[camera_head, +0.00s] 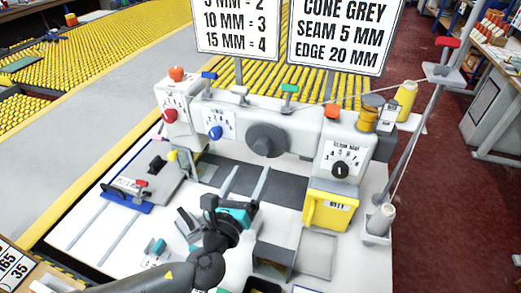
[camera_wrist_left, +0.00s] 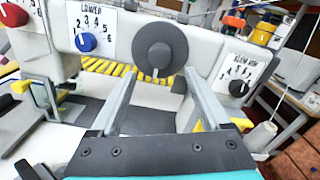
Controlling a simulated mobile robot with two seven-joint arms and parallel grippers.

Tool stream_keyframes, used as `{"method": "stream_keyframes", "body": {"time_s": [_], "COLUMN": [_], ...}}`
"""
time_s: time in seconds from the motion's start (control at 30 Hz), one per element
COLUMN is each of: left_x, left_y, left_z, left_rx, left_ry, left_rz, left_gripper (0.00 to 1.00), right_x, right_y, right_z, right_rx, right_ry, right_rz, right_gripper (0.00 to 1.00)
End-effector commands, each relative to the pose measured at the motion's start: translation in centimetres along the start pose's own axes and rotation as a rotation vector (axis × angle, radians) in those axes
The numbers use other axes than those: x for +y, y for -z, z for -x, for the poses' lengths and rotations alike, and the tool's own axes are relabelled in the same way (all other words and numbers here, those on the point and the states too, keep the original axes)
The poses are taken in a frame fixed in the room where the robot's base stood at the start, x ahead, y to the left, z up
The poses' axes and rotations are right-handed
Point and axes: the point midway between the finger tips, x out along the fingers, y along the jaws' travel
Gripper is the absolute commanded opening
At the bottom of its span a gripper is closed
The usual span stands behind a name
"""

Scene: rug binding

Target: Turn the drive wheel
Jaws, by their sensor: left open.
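My left gripper (camera_head: 247,172) points at the machine from the front, a little below the wheel in the head view. Its two long grey fingers are apart with nothing between them. In the left wrist view the fingertips (camera_wrist_left: 162,74) lie below the wheel's sides, and I see no clear contact. My right gripper is in neither view.
A blue dial (camera_head: 215,132) and a red dial (camera_head: 170,115) sit left of the wheel; a black dial (camera_head: 340,170) sits right. A yellow box (camera_head: 328,212) juts out at the lower right. A thread cone (camera_head: 380,220) stands beside a thin post.

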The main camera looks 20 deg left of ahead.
Motion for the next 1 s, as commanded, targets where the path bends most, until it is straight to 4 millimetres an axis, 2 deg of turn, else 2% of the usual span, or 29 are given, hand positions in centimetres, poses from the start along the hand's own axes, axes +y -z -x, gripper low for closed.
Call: {"method": "stream_keyframes", "body": {"time_s": [0.13, 0.43, 0.6, 0.9, 1.0], "left_x": [0.0, 0.0, 0.0, 0.0, 0.0], "left_y": [-0.1, 0.0, 0.0, 0.0, 0.0], "left_z": [-2.7, -6.8, -7.8, -8.0, -8.0], "left_rx": [-0.003, -0.001, 0.000, 0.001, 0.001], "left_ry": [-0.001, -0.001, 0.000, -0.001, -0.001], "left_rz": [0.001, 0.002, 0.002, 0.002, 0.002], "left_gripper": [0.80, 0.80, 0.80, 0.80, 0.70], "right_x": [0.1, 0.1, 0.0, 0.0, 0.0], "right_y": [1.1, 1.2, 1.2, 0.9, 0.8], "right_z": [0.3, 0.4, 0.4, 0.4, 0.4], "right_rx": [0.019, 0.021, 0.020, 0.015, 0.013], "right_ry": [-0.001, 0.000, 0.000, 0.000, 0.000], "right_rz": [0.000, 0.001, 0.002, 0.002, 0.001], "right_gripper": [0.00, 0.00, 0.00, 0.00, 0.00]}}
